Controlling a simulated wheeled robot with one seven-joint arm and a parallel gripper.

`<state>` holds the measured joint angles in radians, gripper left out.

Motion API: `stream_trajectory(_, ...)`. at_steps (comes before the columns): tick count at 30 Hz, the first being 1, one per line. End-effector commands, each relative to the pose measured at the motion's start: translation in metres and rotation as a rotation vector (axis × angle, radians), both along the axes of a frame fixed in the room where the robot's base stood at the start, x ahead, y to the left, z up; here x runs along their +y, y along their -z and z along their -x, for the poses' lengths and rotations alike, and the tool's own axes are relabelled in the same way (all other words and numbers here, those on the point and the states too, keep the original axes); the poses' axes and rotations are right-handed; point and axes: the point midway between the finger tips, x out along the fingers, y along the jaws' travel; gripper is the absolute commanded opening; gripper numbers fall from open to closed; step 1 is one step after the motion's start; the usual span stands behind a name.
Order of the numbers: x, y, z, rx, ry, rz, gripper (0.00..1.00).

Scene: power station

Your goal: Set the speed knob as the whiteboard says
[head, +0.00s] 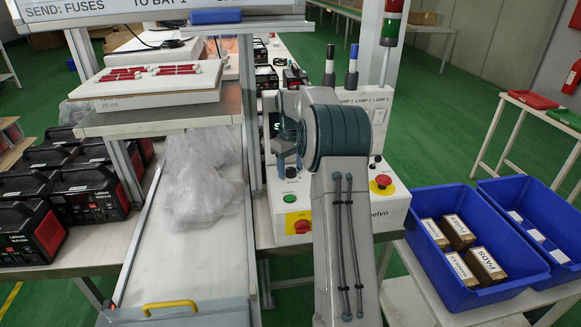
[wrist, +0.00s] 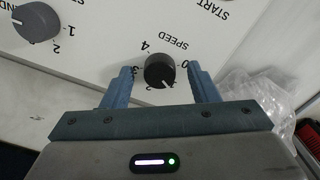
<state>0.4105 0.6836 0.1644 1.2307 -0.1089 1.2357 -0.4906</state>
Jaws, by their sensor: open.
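The black speed knob (wrist: 159,70) sits on a white panel under the printed word SPEED, upside down in the wrist view. Numbers ring it, with 0 and 4 legible. A small pale mark shows on its lower edge; its exact setting is hard to read. My gripper (wrist: 160,77) is open, with one finger on each side of the knob and small gaps showing. In the head view my arm hides the knob, on the white control box (head: 391,205). The whiteboard (head: 150,17) is cut off at the top; only "SEND: FUSES" and "TO BAY 1" read clearly.
A grey knob (wrist: 36,21) lies left in the wrist view. The box carries a red emergency button (head: 383,181), a green button (head: 290,198) and a red switch (head: 302,226). A clear plastic bag (head: 203,175) lies beside it. Blue bins (head: 470,295) stand at right.

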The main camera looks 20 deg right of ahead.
Motion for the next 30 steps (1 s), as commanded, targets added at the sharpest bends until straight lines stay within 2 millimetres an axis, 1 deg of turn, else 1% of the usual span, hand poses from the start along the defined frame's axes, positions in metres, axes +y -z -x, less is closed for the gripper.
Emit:
stream_trajectory(5, -0.0001, 0.0001, 0.0, 0.0, 0.0, 0.0, 0.54)
stream_trajectory(6, -0.0001, 0.0, 0.0, 0.0, 0.0, 0.0, 0.48)
stream_trajectory(8, -0.0001, 0.0, 0.0, 0.0, 0.0, 0.0, 0.32)
stream_trajectory(9, -0.0001, -0.0001, 0.0, 0.0, 0.0, 0.0, 0.21)
stream_trajectory(10, -0.0001, -0.0001, 0.0, 0.0, 0.0, 0.0, 0.12)
stream_trajectory(11, 0.0, -0.0001, 0.0, 0.0, 0.0, 0.0, 0.09)
stream_trajectory(17, 0.0002, -0.0005, 0.0, 0.0, 0.005, 0.0, 0.09)
stream_trajectory(22, 0.0007, -0.0012, -0.0003, 0.0, 0.045, 0.0, 0.09)
stream_trajectory(26, 0.0005, -0.0017, -0.0004, 0.001, 0.112, 0.001, 0.09)
stream_trajectory(30, 0.0005, -0.0022, -0.0003, 0.002, 0.217, 0.001, 0.09)
